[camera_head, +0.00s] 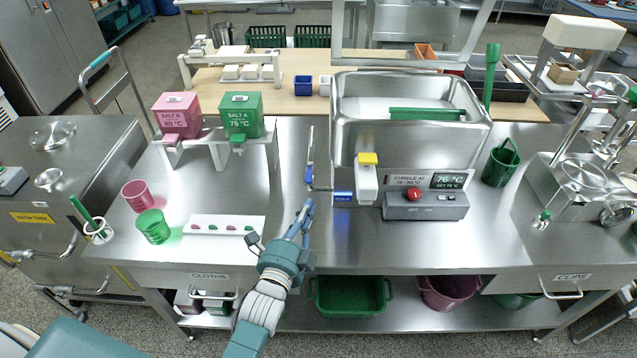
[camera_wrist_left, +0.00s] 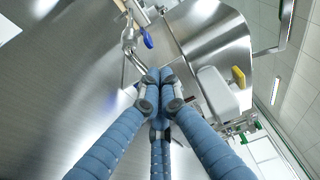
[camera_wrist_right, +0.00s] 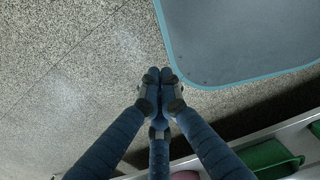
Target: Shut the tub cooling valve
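The steel tub (camera_head: 350,135) stands at the back of the bench. A thin upright pipe with a blue valve handle (camera_head: 308,174) is at the tub's left side. The blue handle also shows in the left wrist view (camera_wrist_left: 147,39), beyond the fingertips, beside a metal pipe fitting. My left gripper (camera_head: 308,206) is over the bench, in front of the handle and apart from it. Its fingertips are together with nothing visible between them; they also show in the left wrist view (camera_wrist_left: 156,76). My right gripper (camera_wrist_right: 160,76) is shut and empty over the floor, outside the head view.
A control box (camera_head: 425,206) with a red button and a white spout with a yellow top (camera_head: 368,160) stand at the tub's front. A blue-lit block (camera_head: 343,197) is right of my left gripper. Pink (camera_head: 137,195) and green (camera_head: 153,226) cups and a white strip tray (camera_head: 225,226) stand left.

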